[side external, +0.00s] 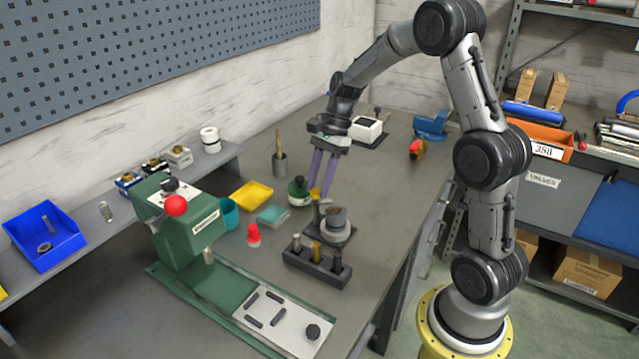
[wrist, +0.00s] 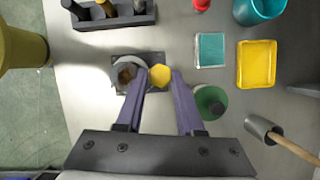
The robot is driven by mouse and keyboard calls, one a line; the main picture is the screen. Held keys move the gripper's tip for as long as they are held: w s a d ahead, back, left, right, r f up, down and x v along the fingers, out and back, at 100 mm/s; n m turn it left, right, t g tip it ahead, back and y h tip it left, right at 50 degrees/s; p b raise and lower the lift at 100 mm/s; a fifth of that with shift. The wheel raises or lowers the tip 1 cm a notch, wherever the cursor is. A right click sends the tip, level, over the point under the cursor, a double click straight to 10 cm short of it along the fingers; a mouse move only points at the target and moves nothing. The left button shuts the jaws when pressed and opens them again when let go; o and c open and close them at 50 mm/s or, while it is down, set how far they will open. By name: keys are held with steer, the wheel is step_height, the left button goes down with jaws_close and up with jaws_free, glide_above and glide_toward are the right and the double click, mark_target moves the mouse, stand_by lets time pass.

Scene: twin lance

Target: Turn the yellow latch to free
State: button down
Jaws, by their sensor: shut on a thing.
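The yellow latch (wrist: 160,75) looks like a six-sided knob in the wrist view. It shows as a small yellow spot in the side view (side external: 315,192). My gripper (side external: 320,193) points down with its purple fingers on either side of the latch, shut on it; the fingertips also show in the wrist view (wrist: 160,78). A small dark base (side external: 341,237) carries a grey round part (side external: 337,215) right beside the latch. My fingers partly hide the latch and base, and I cannot tell which way the latch is turned.
A dark block with several upright pegs (side external: 315,264) stands in front. A green bottle (side external: 298,190) is close to my fingers. A green press (side external: 185,235) stands further left.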

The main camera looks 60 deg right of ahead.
steer(key=n, duration=0.2)
steer(key=n+g, duration=0.1)
steer(key=n, duration=0.1)
steer(key=n+g, duration=0.1)
steer(key=shift+w+n, duration=0.3)
steer(key=shift+n, duration=0.1)
steer(key=n+g, duration=0.1)
steer(key=n, duration=0.1)
steer(key=n+h, duration=0.1)
steer(key=n, duration=0.2)
steer(key=shift+w+a+g, duration=0.15)
steer(key=shift+g, duration=0.25)
steer(key=shift+h, duration=0.3)
steer(key=c, duration=0.5)
jaws_free()
steer(key=shift+c, duration=0.2)
steer(key=v, duration=1.3)
steer(key=shift+w+r, duration=0.2)
steer(key=shift+r, duration=0.15)
